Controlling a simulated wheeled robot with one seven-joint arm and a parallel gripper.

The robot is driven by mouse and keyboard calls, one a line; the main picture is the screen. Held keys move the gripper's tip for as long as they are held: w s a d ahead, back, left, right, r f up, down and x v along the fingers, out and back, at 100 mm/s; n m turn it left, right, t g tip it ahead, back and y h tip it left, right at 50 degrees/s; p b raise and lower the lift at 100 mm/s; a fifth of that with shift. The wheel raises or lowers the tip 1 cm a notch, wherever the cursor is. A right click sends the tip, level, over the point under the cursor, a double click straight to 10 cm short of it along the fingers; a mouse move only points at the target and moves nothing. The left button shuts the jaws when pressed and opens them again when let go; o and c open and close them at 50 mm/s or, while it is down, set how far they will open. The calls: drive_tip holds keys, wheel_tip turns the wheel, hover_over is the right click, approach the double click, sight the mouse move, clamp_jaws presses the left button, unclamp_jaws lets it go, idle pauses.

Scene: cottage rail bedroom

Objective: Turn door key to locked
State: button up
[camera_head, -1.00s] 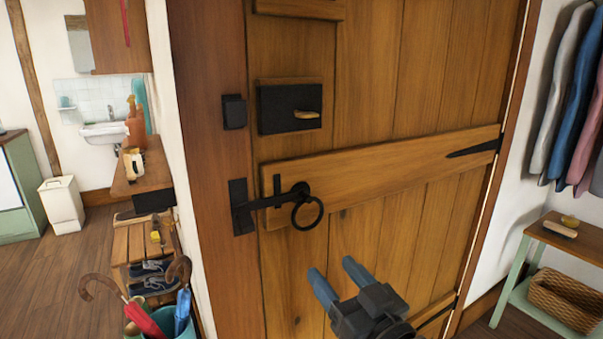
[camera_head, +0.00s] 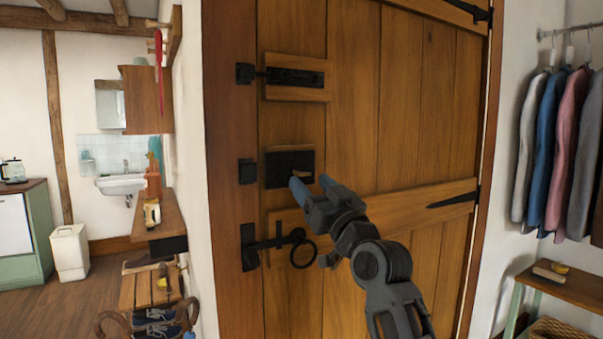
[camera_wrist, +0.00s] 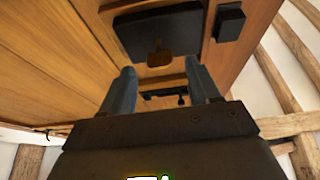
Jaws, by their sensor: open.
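The door key shows as a small brass-coloured bow (camera_wrist: 160,57) in the wrist view, standing out from the black lock box (camera_wrist: 150,28). In the head view the lock box (camera_head: 280,168) is on the wooden door (camera_head: 400,120), and most of the key is hidden by my fingers. My gripper (camera_head: 312,186) is open, with blue fingertips just in front of the lock box's lower right. In the wrist view the key lies between and beyond the two fingers (camera_wrist: 160,85), apart from both.
Below the lock is a black latch with a ring handle (camera_head: 304,252), close under my gripper. Above is a black sliding bolt (camera_head: 295,77). A keeper block (camera_head: 247,171) sits on the frame. Clothes (camera_head: 560,150) hang at right; a shelf (camera_head: 155,220) is at left.

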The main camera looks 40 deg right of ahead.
sight(303, 173)
drive_tip(key=shift+p+x, duration=0.4)
drive_tip(key=shift+x, duration=2.05)
drive_tip(key=c, duration=1)
